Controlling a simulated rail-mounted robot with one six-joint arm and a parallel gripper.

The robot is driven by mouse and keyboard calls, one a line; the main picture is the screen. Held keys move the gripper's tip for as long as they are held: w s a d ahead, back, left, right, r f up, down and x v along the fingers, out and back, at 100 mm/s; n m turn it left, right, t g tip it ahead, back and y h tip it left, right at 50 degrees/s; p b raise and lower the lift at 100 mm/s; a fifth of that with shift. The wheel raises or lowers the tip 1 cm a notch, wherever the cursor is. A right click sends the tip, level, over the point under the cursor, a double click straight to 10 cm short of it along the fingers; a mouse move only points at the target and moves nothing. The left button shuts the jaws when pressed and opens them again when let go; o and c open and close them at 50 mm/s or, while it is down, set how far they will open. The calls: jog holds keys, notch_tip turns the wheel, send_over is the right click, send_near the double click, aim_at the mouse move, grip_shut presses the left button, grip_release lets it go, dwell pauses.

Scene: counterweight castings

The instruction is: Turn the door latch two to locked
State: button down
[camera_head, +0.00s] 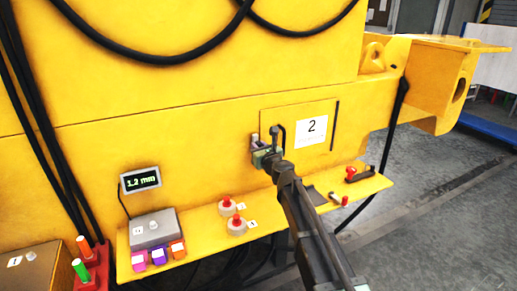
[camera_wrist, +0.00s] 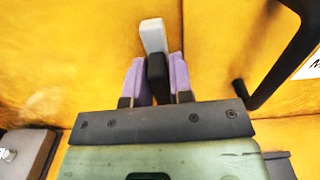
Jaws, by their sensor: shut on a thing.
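The yellow door (camera_head: 322,106) with a white sign marked 2 is set in the large yellow casting. Its latch (camera_head: 254,139) is at the door's left edge, mostly hidden by my gripper (camera_head: 266,153). In the wrist view, my gripper (camera_wrist: 157,65) has its two lavender fingers shut on the latch's black part, between them. A light grey piece of the latch (camera_wrist: 152,36) sticks up beyond the fingertips, leaning slightly left. I cannot tell from the frames whether the latch is locked.
A black door handle (camera_wrist: 288,50) stands close right of the gripper. Below, a yellow shelf (camera_head: 205,226) carries a grey box (camera_head: 153,229), two red-topped pieces (camera_head: 237,222) and a red-handled item (camera_head: 351,173). A display (camera_head: 140,180) reads 1.2 mm. Black cables hang at left and above.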

jog(key=n, duration=0.8)
jog(key=shift+s+a+f+n, duration=0.1)
jog(key=shift+n, duration=0.3)
jog(key=n, duration=0.4)
jog(key=shift+f+n, duration=0.1)
jog(key=shift+n, duration=0.2)
jog(key=shift+a+n, duration=0.1)
jog(key=shift+n, duration=1.9)
jog(key=shift+f, duration=0.1)
jog(key=c, duration=1.1)
grip_release()
jog(key=shift+s, duration=0.1)
